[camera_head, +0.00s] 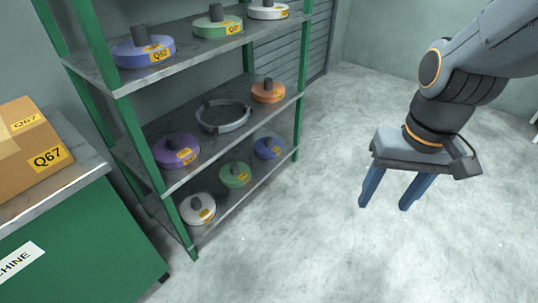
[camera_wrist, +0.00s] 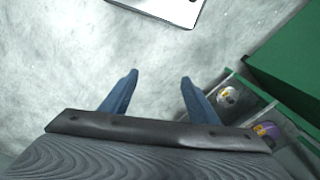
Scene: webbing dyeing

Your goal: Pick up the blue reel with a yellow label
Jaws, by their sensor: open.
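Two blue reels with yellow labels stand on the green-framed shelf rack in the head view. One blue reel (camera_head: 143,52) is on the top shelf at the left, with a dark upright hub. The other blue reel (camera_head: 267,149) is on the bottom shelf at the right end. My gripper (camera_head: 384,203) is open and empty, pointing down over the bare floor, to the right of the rack and well apart from it. In the wrist view its blue fingers (camera_wrist: 159,78) are spread with only floor between them.
Green (camera_head: 218,22), white (camera_head: 268,10), purple (camera_head: 176,151) and orange (camera_head: 268,92) reels share the rack, with an empty-looking grey ring (camera_head: 223,117). A green cabinet (camera_head: 75,245) bears a cardboard box (camera_head: 28,150) at left. The floor (camera_head: 330,200) right of the rack is clear.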

